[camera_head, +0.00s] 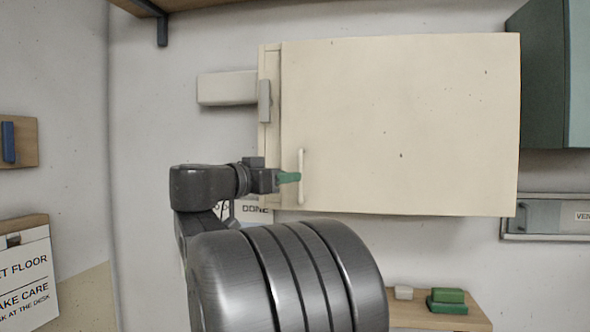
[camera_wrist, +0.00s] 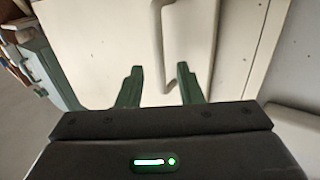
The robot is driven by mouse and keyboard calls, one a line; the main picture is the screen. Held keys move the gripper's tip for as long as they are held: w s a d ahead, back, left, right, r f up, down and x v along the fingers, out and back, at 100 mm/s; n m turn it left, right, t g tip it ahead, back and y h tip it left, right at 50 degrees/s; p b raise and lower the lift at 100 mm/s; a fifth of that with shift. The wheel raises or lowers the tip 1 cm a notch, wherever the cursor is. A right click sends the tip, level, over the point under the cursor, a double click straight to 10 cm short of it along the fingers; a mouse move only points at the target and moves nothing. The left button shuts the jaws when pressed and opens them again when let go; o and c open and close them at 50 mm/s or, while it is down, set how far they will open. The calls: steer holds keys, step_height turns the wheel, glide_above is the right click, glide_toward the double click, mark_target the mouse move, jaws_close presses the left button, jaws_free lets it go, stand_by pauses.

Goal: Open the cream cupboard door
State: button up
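The cream cupboard door (camera_head: 400,125) is a broad flat panel on a wall cupboard. It looks closed, or nearly so, against the cupboard body (camera_head: 269,140). A pale vertical bar handle (camera_head: 301,177) is near its lower left edge; the handle also shows in the wrist view (camera_wrist: 158,40). My gripper (camera_head: 290,177) is at the handle's lower half, coming from the left. In the wrist view my gripper (camera_wrist: 161,80) has its green fingers spread, with the handle's lower end between or just beyond the tips. Contact with the handle cannot be told.
A grey block (camera_head: 264,101) sits on the cupboard's left edge, beside a pale wall box (camera_head: 227,88). A teal cabinet (camera_head: 548,75) hangs at the right. A grey vent unit (camera_head: 550,217) is below it. A wooden shelf (camera_head: 440,318) with green blocks (camera_head: 447,301) is lower down.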

steer(key=shift+p+x, duration=0.45)
steer(key=shift+x, duration=1.45)
steer(key=shift+c, duration=0.2)
jaws_close()
